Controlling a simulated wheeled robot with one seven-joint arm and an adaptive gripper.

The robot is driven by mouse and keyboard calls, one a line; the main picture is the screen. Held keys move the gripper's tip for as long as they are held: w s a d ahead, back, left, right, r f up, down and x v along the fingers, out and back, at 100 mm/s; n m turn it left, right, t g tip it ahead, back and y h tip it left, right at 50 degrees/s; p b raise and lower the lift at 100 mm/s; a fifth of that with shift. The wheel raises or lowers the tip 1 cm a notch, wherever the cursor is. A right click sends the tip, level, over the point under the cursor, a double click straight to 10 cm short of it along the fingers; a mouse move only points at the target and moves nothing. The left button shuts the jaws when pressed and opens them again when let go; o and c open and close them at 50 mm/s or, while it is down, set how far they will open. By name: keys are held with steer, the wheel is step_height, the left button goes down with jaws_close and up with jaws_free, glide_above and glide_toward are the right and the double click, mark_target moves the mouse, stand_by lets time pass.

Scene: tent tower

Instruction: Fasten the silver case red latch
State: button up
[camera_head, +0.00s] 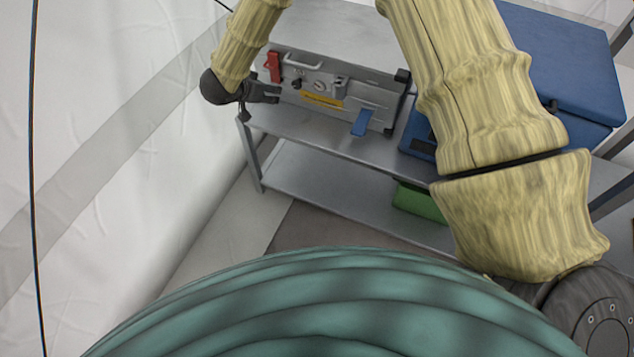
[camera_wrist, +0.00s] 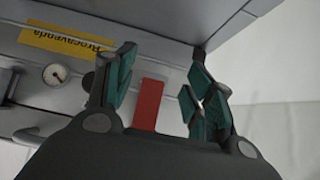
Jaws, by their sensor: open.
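The silver case (camera_head: 372,98) stands on the upper shelf of a metal table. Its red latch (camera_head: 273,66) is at the left end of the front face and looks upright. The red latch also shows in the wrist view (camera_wrist: 149,102) as a red bar, its lower end hidden behind my gripper's palm. My gripper (camera_head: 268,93) is at the left end of the case, just below the red latch. In the wrist view my gripper (camera_wrist: 160,75) is open, with the latch seen between its green-padded fingers. I cannot tell whether a finger touches the latch.
The case front carries a yellow label (camera_head: 321,100), a gauge (camera_head: 319,86), a handle (camera_head: 302,62) and a blue latch (camera_head: 362,122). A blue box (camera_head: 570,60) stands to the right. A green box (camera_head: 419,203) is on the lower shelf. A white tent wall (camera_head: 110,120) is at left.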

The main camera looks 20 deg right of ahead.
steer(key=shift+f+t+h+b, duration=0.5)
steer(key=shift+f+b, duration=0.2)
steer(key=shift+b, duration=1.3)
steer(key=shift+f+b, duration=0.2)
steer(key=shift+b, duration=1)
steer(key=shift+f+t+h+b, duration=0.25)
steer(key=shift+t+h+b, duration=0.25)
steer(key=shift+b, duration=0.7)
steer(key=shift+a+f+b, duration=0.1)
steer(key=shift+b, duration=0.35)
steer(key=t+h+b, duration=0.1)
steer(key=b, duration=0.3)
steer(key=shift+f, duration=0.4)
